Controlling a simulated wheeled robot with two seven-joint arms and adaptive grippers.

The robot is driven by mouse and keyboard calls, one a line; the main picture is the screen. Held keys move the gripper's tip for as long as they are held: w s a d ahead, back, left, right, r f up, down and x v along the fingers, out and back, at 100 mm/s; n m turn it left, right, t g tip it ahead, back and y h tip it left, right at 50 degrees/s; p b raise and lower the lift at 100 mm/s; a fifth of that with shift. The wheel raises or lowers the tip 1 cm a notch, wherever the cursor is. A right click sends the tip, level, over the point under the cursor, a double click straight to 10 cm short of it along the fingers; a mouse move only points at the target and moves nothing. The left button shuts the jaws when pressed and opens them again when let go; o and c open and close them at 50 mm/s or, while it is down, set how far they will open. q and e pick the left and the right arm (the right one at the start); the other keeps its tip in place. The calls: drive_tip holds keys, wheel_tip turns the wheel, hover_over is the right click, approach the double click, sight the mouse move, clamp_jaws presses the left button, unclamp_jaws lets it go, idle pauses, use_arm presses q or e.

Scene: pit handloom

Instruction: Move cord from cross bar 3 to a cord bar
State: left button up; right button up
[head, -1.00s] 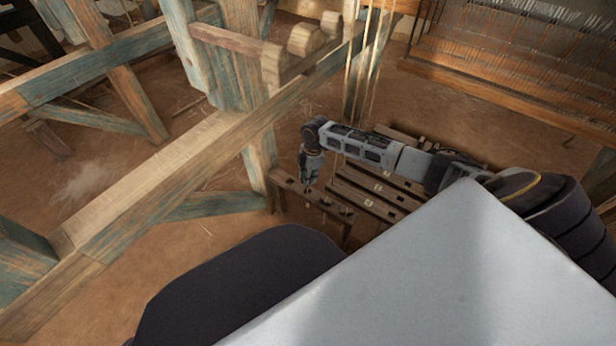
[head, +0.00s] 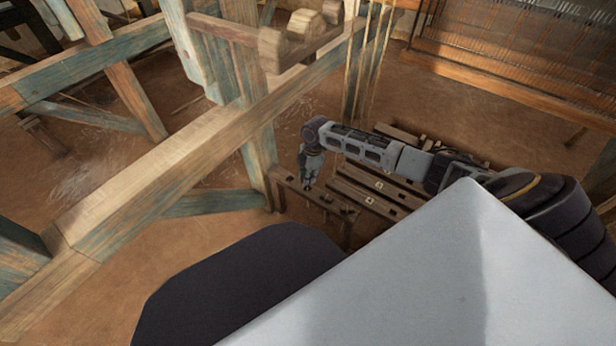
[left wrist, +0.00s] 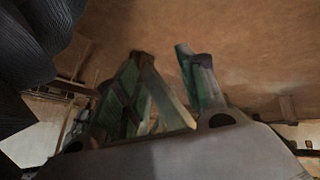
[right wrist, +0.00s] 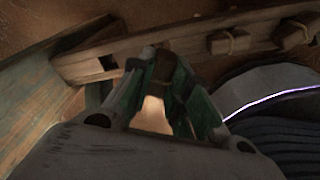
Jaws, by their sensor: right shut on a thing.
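My right gripper (head: 307,184) is over the left part of the nearest wooden cross bar (head: 322,201). In the right wrist view its fingers (right wrist: 163,65) come together on a small dark brown piece (right wrist: 163,68), seemingly the cord; it is too dark to make out well. Just beyond the fingertips is a wooden bar (right wrist: 130,58) with a square slot, carrying blocks with pale cord loops (right wrist: 230,39). More cross bars (head: 372,198) lie behind in the head view; I cannot tell their numbers. My left gripper (left wrist: 165,58) has its fingers apart and nothing between them.
A large wooden loom beam (head: 190,160) and a post (head: 258,150) stand left of the right gripper. Pale vertical cords (head: 372,65) hang behind my right arm. Threads of the loom (head: 520,60) fill the upper right. Earthen floor (head: 90,180) is open at left.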

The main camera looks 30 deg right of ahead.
drive_tip(key=shift+f, duration=0.6)
drive_tip(key=shift+f+b, duration=0.45)
drive_tip(key=shift+f, duration=1.05)
use_arm(q)
drive_tip(key=shift+w+d+f, duration=0.1)
drive_tip(key=shift+d+f, duration=0.05)
drive_tip(key=shift+f, duration=0.95)
use_arm(e)
drive_tip(key=shift+f, duration=0.2)
use_arm(q)
drive_tip(key=shift+f, duration=0.1)
use_arm(e)
drive_tip(key=o, duration=1)
drive_tip(key=shift+c, duration=0.2)
use_arm(q)
drive_tip(key=shift+s+d+f, duration=0.1)
drive_tip(key=shift+s+f, duration=0.05)
drive_tip(key=shift+s, duration=0.35)
